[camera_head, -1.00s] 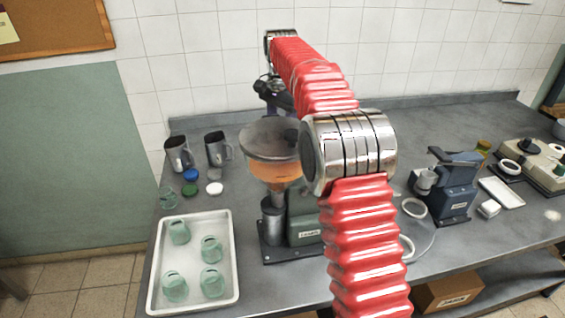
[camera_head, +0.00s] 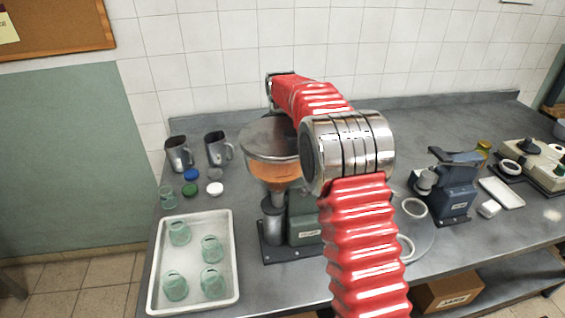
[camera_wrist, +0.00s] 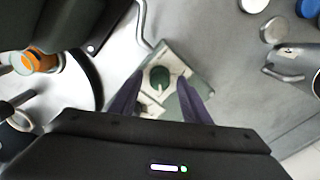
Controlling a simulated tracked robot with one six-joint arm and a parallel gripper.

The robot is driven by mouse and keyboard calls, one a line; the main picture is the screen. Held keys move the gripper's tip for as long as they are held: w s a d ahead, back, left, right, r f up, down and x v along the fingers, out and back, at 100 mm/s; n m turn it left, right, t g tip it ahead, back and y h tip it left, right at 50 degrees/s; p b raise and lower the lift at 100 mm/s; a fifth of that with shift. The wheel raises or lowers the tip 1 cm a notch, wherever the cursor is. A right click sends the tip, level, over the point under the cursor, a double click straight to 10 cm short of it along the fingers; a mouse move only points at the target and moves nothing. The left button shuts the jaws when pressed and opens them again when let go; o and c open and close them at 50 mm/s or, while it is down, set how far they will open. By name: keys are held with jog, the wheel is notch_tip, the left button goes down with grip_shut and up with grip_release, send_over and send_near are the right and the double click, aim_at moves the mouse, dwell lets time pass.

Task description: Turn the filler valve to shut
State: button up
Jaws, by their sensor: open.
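The filler (camera_head: 273,172) stands on the bench with a clear hopper of orange contents and a grey-green labelled base (camera_head: 303,230). In the wrist view a round green knob (camera_wrist: 159,77) with a pale pointer sits on a light plate, and looks like the filler valve. My gripper (camera_wrist: 160,88) is open, its two dark purple fingers on either side of the knob in that picture. I cannot tell whether they touch it. In the head view my red arm reaches behind the hopper, and both the knob and my gripper are hidden.
A white tray (camera_head: 154,280) with several green glass jars is at the front left. Two metal jugs (camera_head: 178,153) and loose lids (camera_head: 190,189) stand behind it. A blue machine (camera_head: 455,190) is at the right. White rings lie near the arm.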

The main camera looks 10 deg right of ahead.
jog(key=c, duration=1)
jog(key=shift+d, duration=0.1)
jog(key=shift+c, duration=0.2)
